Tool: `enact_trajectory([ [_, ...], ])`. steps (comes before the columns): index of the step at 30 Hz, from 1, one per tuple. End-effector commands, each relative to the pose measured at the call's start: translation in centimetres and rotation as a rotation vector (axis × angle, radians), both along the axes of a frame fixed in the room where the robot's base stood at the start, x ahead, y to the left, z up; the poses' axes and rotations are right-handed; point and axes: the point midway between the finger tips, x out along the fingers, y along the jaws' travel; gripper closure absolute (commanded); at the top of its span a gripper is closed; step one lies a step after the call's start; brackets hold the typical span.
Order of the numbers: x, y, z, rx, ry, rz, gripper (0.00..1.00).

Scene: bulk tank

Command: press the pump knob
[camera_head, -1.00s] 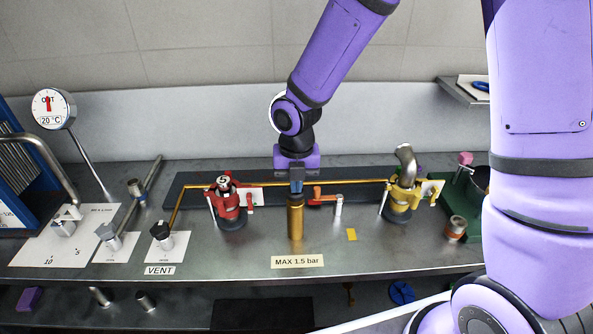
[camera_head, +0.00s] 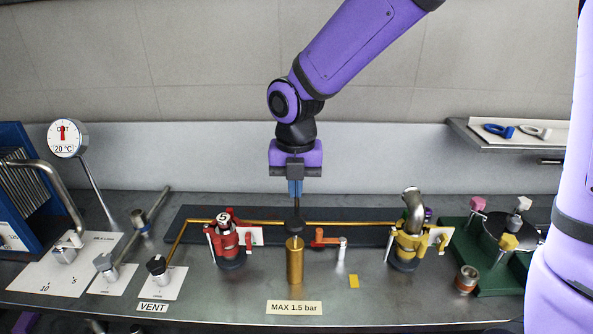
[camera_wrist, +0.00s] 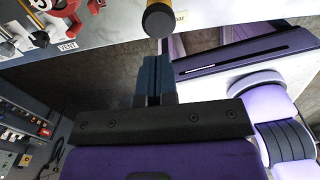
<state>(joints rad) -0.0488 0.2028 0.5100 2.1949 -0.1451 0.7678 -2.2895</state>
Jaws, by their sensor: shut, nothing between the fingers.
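The pump is an upright brass cylinder (camera_head: 294,262) at the front middle of the bench, behind the MAX 1.5 bar label. Its dark knob (camera_head: 294,227) sits on top. My gripper (camera_head: 295,192) points down above the knob, with its blue fingers together and nothing held. A thin dark line shows between fingertips and knob; I cannot tell what it is. In the wrist view the blue fingers (camera_wrist: 154,75) are closed. A round brass and black end, likely the pump's (camera_wrist: 158,21), shows beyond them at the top edge.
A red valve (camera_head: 228,243) stands left of the pump, and a yellow valve (camera_head: 408,243) stands right. A small orange-handled valve (camera_head: 324,238) is close on the right. A brass pipe (camera_head: 265,221) runs behind. Bench front is mostly clear.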

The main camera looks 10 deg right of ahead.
Motion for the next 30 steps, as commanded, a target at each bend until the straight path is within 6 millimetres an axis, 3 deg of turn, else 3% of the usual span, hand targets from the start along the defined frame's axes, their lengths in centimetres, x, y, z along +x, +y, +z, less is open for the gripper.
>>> enact_trajectory([
  [3, 0.0, 0.0, 1.9, 0.0, -0.003, 0.001, 1.0],
  [9, 0.0, 0.0, 3.3, 0.001, 0.0, 0.001, 1.0],
  [26, 0.0, 0.0, 3.5, 0.0, -0.001, -0.004, 1.0],
  [30, -0.4, -1.1, 4.4, -0.007, -0.024, -0.115, 1.0],
])
